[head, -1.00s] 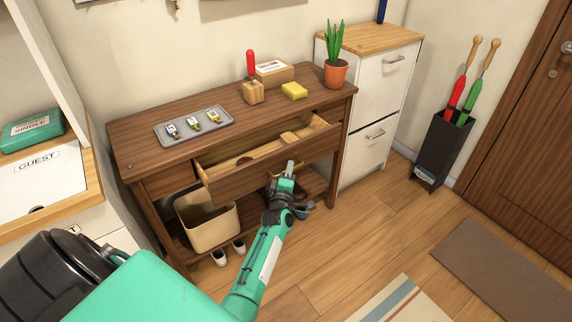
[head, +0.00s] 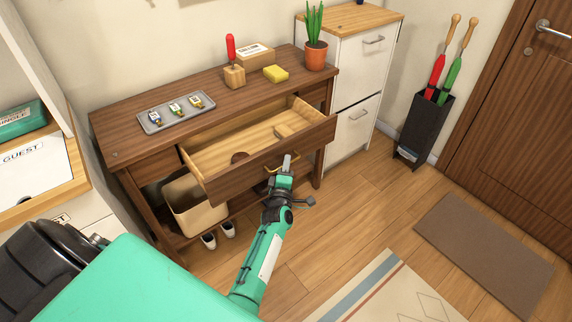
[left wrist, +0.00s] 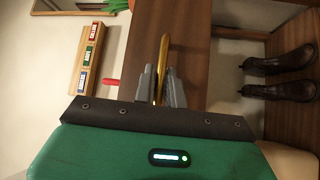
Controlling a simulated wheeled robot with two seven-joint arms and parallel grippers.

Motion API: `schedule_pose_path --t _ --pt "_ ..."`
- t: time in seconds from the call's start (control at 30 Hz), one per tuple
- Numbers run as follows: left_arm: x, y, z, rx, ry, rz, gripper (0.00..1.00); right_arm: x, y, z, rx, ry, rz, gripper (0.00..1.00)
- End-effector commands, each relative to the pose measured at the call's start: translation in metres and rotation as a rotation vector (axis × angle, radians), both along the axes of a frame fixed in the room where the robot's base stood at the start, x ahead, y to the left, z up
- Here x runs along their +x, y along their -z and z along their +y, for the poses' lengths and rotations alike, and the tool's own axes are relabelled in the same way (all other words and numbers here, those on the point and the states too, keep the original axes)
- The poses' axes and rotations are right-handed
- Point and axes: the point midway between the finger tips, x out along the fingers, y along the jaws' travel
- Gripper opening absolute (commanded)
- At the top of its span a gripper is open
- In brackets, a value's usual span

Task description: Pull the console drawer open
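A brass handle (head: 292,168) is on the drawer front. My left gripper (head: 286,166) is at this handle. In the left wrist view the brass handle (left wrist: 161,60) passes between the two grey fingers (left wrist: 160,88), which are closed around it. My right gripper is not in view.
On the console top are a tray (head: 150,128) with several tagged keys, a red-handled tool in a block (head: 234,77), a yellow sponge (head: 276,73) and a potted plant (head: 316,54). A bin (head: 195,207) sits below.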

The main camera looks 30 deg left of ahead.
Motion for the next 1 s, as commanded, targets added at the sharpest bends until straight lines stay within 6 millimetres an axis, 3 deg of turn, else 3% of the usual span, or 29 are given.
schedule_pose_path --t 0.1,0.53,0.67,1.0 --pt "0.000 0.000 0.000 0.000 0.000 0.001 0.31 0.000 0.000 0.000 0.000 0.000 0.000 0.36" --pt "-0.010 0.001 -0.003 0.001 0.000 0.001 0.31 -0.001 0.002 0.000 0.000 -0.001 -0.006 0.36" --pt "-0.025 0.003 -0.010 0.000 0.000 0.003 0.31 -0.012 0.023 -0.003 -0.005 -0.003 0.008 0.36" --pt "-0.087 0.012 -0.035 -0.001 0.000 0.003 0.31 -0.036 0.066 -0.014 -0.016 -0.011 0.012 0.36"
